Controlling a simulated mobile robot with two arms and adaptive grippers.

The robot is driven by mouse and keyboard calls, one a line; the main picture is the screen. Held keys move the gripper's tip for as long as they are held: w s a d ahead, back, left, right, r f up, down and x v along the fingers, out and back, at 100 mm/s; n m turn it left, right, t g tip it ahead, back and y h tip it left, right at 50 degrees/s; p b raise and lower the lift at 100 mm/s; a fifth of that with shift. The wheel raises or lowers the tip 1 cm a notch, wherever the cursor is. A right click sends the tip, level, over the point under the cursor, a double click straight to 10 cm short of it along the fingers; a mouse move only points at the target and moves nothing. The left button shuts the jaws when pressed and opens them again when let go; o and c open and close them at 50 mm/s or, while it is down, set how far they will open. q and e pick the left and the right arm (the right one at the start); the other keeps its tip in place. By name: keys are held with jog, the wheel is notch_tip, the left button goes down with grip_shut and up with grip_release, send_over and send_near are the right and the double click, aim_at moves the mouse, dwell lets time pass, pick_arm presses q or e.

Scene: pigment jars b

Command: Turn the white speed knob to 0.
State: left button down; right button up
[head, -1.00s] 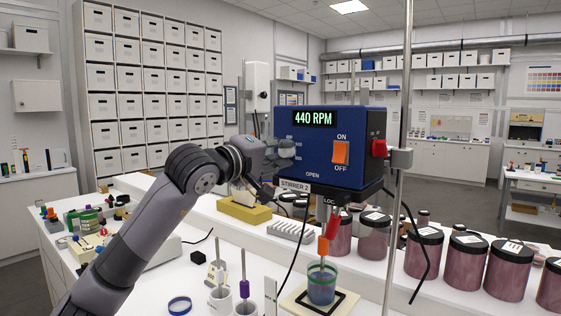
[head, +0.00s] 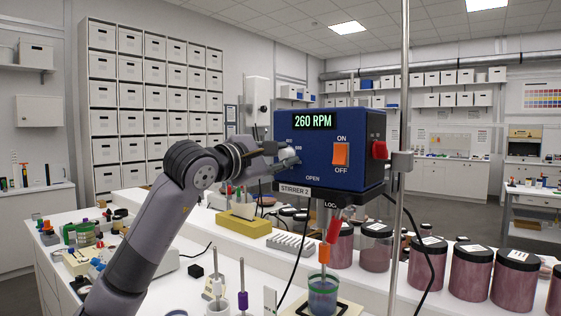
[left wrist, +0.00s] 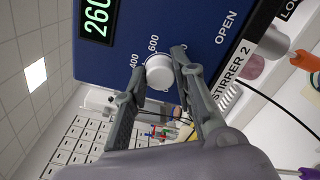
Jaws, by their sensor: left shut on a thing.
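The white speed knob (left wrist: 159,72) is on the front of the blue stirrer (head: 330,180), beside printed numbers including 400 and 600. My left gripper (left wrist: 151,76) is shut on the knob, with one finger on each side of it. In the head view the left gripper (head: 285,157) reaches the left part of the stirrer's front and mostly hides the knob. The display (head: 314,121) reads 260 RPM. My right gripper is not in view.
An orange ON/OFF switch (head: 341,154) is on the stirrer's front and a red knob (head: 379,149) on its right side. A metal pole (head: 403,90) stands at the right. Below are a beaker (head: 322,302) and a yellow block (head: 243,222). Several pigment jars (head: 471,268) stand at right.

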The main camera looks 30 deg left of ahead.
pick_arm(q)
jog(key=n+b, duration=0.1)
jog(key=n, duration=0.3)
jog(key=shift+f+n, duration=0.1)
jog(key=shift+n, duration=0.3)
jog(key=n+b, duration=0.1)
jog(key=n, duration=0.2)
jog(key=shift+n, duration=0.3)
jog(key=n+b, duration=0.1)
jog(key=n, duration=0.2)
jog(key=shift+n, duration=0.3)
jog(key=shift+n+b, duration=0.3)
jog(key=shift+n, duration=1.5)
jog(key=shift+f, duration=0.1)
jog(key=c, duration=1.8)
grip_release()
jog(key=o, duration=0.5)
jog(key=shift+a, duration=0.1)
